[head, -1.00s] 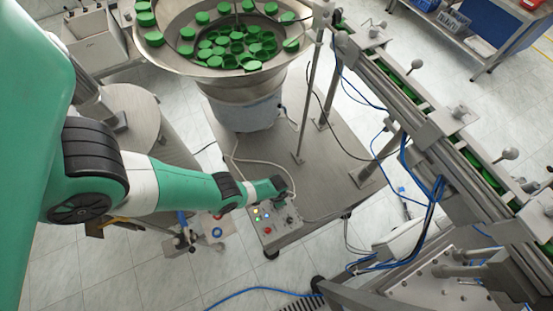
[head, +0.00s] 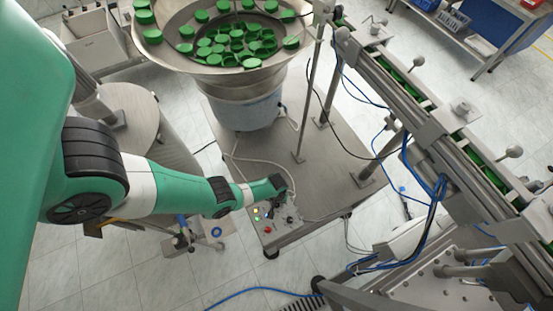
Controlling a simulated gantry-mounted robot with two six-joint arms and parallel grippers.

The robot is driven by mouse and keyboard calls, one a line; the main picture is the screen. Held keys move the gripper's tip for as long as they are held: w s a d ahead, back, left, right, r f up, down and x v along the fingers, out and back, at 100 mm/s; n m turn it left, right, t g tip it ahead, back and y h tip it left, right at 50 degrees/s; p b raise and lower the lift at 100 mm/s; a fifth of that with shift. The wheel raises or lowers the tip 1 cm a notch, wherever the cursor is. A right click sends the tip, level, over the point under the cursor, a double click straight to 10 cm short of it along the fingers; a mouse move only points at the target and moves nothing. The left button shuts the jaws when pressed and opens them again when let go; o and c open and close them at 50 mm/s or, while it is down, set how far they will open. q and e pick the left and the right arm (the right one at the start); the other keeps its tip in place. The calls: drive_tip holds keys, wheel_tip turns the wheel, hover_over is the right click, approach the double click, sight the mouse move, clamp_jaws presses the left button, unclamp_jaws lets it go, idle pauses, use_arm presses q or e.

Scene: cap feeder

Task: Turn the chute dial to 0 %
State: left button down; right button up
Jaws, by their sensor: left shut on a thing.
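A grey control box (head: 285,234) stands at the front edge of the steel platform. Its panel carries lit yellow and blue buttons and a red button (head: 267,230). My left gripper (head: 287,209) is over the right part of this panel, pointing down. It is shut on a small knob there, which I take to be the chute dial. The gripper hides most of the dial, and its marks and setting are too small to read. My right gripper is not in view.
A bowl feeder with green caps (head: 236,44) stands behind the box on the steel platform (head: 335,165). A pale cable runs behind my wrist. A conveyor rail (head: 440,130) with hanging blue cables runs along the right. The floor in front is mostly clear.

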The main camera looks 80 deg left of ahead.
use_arm(q)
drive_tip(key=n, duration=0.4)
drive_tip(key=shift+n, duration=0.4)
drive_tip(key=n, duration=0.4)
drive_tip(key=shift+f+n, duration=0.1)
drive_tip(key=shift+n, duration=0.2)
drive_tip(key=c, duration=0.6)
unclamp_jaws()
wheel_tip(320, 180, up, 12)
drive_tip(key=p, duration=1.1)
drive_tip(key=shift+p, duration=0.3)
